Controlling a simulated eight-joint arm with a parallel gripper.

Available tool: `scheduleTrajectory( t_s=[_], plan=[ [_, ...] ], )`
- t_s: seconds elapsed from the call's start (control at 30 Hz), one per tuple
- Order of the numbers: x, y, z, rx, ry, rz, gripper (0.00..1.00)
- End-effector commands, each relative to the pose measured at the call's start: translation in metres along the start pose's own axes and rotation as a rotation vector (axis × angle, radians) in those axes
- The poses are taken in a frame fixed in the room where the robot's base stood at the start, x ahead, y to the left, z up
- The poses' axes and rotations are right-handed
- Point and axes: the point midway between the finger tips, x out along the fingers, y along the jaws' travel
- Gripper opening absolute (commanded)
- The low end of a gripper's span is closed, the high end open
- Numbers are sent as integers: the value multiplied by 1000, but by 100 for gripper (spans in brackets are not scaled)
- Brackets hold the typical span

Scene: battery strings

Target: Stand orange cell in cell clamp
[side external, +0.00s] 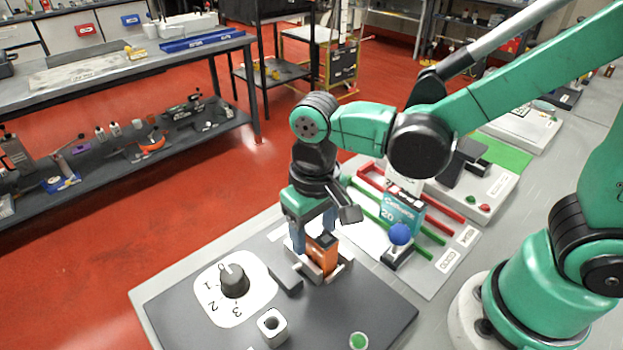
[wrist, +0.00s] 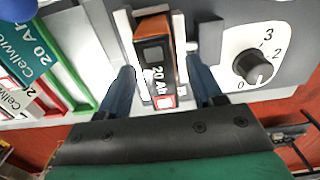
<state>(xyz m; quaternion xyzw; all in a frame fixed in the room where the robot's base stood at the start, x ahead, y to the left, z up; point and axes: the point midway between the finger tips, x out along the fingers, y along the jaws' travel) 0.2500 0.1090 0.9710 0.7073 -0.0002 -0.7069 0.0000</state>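The orange cell (side external: 322,254), orange with a dark upper part and "20 Ah" lettering, stands upright in the cell clamp (side external: 331,277) on the dark grey panel. In the wrist view the cell (wrist: 154,50) lies between the clamp's pale jaws (wrist: 126,28). My gripper (side external: 313,242) is low over the clamp, with its blue fingers on either side of the cell. In the wrist view the gripper (wrist: 161,78) is open, with visible gaps between the fingers and the cell. The cell's foot is partly hidden by the clamp.
A dial knob (side external: 235,281), a square socket block (side external: 272,326) and a green button (side external: 358,341) are on the panel. A teal cell (side external: 403,212) stands behind to the right, near a blue ball-topped lever (side external: 399,234) and red and green rails (side external: 456,215).

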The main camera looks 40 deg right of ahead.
Motion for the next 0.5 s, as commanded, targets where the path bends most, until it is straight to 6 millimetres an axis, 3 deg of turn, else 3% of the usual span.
scheduleTrajectory(
  t_s=[0.33, 0.5],
  plan=[
    [-1, 0, 0, 0, 0, 0, 71],
    [-13, 0, 0, 0, 0, 0, 71]
  ],
)
